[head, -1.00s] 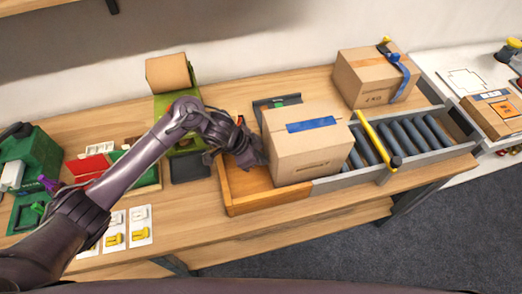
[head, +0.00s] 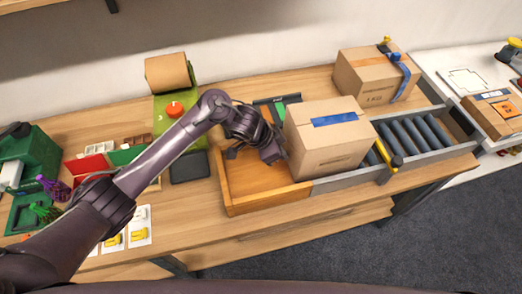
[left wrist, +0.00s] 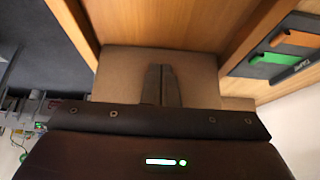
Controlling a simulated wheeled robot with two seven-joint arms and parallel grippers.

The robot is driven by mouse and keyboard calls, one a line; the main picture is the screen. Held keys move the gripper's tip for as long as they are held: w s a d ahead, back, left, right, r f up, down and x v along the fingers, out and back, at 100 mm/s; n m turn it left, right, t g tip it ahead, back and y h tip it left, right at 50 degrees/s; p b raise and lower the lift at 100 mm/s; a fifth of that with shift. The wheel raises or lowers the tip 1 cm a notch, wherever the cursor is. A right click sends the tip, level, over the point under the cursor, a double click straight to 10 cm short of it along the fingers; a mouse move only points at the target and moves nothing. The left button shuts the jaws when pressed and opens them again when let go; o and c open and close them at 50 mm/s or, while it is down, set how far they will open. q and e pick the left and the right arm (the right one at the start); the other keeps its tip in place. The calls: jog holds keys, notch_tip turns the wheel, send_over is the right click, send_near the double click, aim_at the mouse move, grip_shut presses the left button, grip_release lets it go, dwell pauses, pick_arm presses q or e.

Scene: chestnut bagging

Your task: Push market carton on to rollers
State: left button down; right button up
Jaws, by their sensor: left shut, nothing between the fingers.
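The market carton (head: 330,142), a brown box with blue tape on top, sits upright at the right end of the shallow wooden tray (head: 232,192), partly over its grey section. My left gripper (head: 277,155) is shut and empty at the carton's left side. In the left wrist view the shut fingertips (left wrist: 161,72) point at the carton's brown side (left wrist: 205,75), touching it or very near. The grey rollers (head: 420,132) lie right of the carton. My right gripper is out of view.
A second taped carton (head: 372,76) stands behind the rollers. A green and black tool tray (head: 276,104) lies behind the wooden tray. The roller tops are clear.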

aim_at(299, 124)
pick_arm(q)
jog(key=shift+w+d+b, duration=0.2)
jog(key=shift+d, duration=0.6)
jog(key=shift+w+d+b, duration=0.2)
jog(key=shift+w+d, duration=0.05)
jog(key=shift+d, duration=0.6)
jog(key=shift+w+d+b, duration=0.2)
jog(key=shift+d, duration=0.6)
jog(key=r+p, duration=0.3)
jog(key=p, duration=0.1)
jog(key=r+p, duration=0.4)
jog(key=a+r+p, duration=0.1)
jog(key=r+p, duration=0.3)
jog(key=shift+s+r, duration=0.1)
jog(key=shift+r, duration=0.15)
jog(key=shift+a+r, duration=0.1)
jog(key=shift+r, duration=0.25)
jog(key=shift+a+r, duration=0.2)
jog(key=shift+r, duration=1.7)
jog(key=shift+s, duration=0.15)
